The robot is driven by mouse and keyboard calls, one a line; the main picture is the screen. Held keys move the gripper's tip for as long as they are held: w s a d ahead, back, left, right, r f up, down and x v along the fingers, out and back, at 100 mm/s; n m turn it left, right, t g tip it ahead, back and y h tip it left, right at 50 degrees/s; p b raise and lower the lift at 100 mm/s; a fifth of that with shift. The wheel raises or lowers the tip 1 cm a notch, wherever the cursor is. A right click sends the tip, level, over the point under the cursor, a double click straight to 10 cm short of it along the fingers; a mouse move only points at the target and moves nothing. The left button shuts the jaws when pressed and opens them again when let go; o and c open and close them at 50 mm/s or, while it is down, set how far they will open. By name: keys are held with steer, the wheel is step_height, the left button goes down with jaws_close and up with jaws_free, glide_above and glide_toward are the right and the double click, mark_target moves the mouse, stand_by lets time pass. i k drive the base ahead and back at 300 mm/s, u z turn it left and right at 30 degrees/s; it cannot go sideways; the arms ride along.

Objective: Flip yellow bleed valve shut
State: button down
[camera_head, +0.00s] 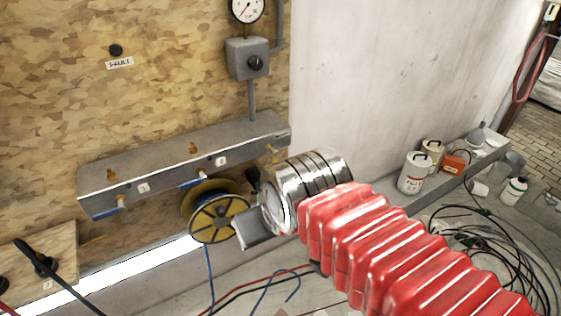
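A grey manifold bar (170,165) is mounted along the speckled board. My gripper (250,218) is below the right end of the bar, in front of a yellow reel and apart from both handles. A grey finger plate shows, but the finger gap is unclear.
A yellow cable reel (215,219) is below the bar. A gauge (247,8) and grey switch box (247,59) are above. Loose hoses (262,288) lie on the floor. Several cans and bottles stand on the ledge (449,188) at right, with coiled black cable (505,252) below.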

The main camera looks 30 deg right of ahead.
mark_target(275, 153)
steer(key=z, duration=0.05)
steer(key=i, duration=1)
steer(key=u, duration=0.05)
